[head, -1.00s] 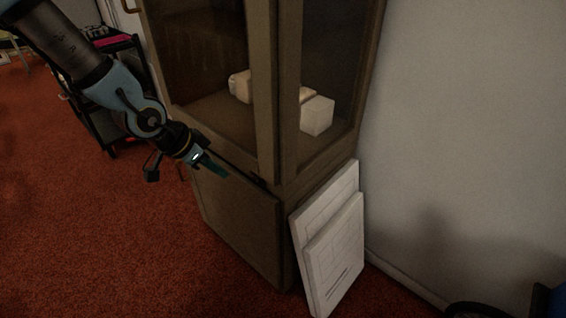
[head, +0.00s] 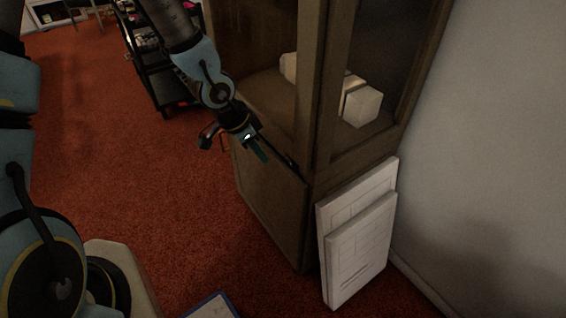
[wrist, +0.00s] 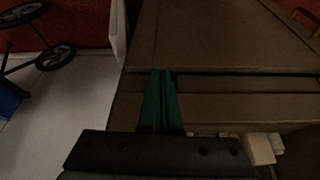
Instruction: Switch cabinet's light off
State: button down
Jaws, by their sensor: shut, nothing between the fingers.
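The wooden cabinet (head: 278,205) has a glazed upper part and a closed lower door. A small dark piece (head: 292,162) sits on its front edge between the two parts; I cannot tell whether it is a light switch. The inside looks dim. My gripper (head: 264,155) is in front of that edge, just left of the dark piece, shut and empty. In the wrist view, its green fingertips (wrist: 160,98) are together over the brown cabinet face (wrist: 215,45), beside a dark gap (wrist: 245,84). Contact is unclear.
Pale blocks (head: 360,105) lie inside the cabinet. White panels (head: 360,235) lean against its right side, near the grey wall (head: 480,150). A black cart (head: 165,80) stands behind on the left. Red carpet (head: 110,165) is clear to the left. A blue-edged board (head: 215,308) lies at the bottom.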

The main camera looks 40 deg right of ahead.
aim_at(289, 161)
jog(key=d+f, duration=0.3)
jog(key=d, duration=0.1)
jog(key=s+d+f, duration=0.1)
jog(key=d+f, duration=0.1)
jog(key=shift+f+p, duration=0.3)
jog(key=shift+p, duration=0.05)
jog(key=shift+s+d+f+n+b, duration=0.2)
jog(key=shift+d+n+b, duration=0.15)
jog(key=shift+b, duration=0.35)
jog(key=shift+r, duration=0.2)
jog(key=shift+w, duration=0.25)
